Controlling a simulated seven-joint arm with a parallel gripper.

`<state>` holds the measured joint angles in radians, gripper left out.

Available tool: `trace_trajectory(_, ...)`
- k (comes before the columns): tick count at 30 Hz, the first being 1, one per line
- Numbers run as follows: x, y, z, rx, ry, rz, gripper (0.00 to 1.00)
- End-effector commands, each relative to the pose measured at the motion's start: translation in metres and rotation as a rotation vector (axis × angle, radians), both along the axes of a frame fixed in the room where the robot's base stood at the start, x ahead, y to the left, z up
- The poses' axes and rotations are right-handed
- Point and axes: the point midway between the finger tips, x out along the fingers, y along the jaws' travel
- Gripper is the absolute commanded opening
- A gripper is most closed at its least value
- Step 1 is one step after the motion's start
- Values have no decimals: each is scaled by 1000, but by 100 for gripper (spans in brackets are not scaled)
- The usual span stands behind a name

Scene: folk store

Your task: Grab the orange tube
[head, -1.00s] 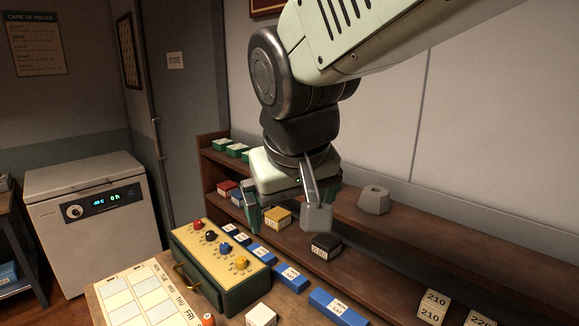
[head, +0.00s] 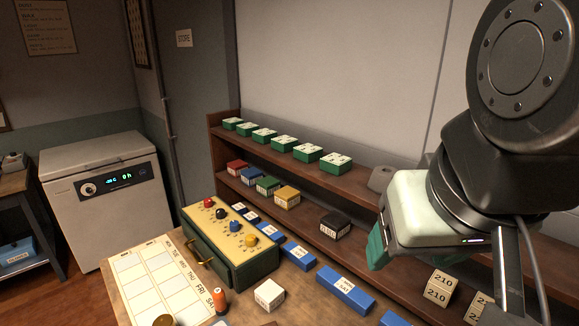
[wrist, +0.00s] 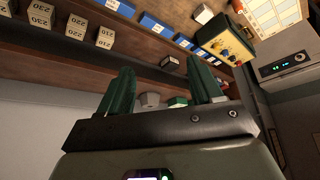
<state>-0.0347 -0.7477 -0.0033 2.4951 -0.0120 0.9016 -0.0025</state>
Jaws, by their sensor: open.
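A small orange tube (head: 220,302) stands on the table beside the lower right corner of the weekday chart (head: 190,285), near the bottom of the head view.
A green box with coloured knobs (head: 262,267) stands behind the tube, and a white block (head: 269,294) to its right. Blue labelled blocks (head: 345,291) line the table. Shelves (head: 312,226) behind hold green, red, yellow and black boxes. Numbered blocks (head: 437,288) sit at right.

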Motion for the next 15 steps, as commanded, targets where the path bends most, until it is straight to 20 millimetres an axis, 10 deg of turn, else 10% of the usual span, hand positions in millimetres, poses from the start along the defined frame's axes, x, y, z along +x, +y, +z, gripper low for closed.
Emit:
trace_trajectory(8,15,-1,-4,-56,65,64,65)
trace_trajectory(15,76,5,-28,-312,277,307,65)
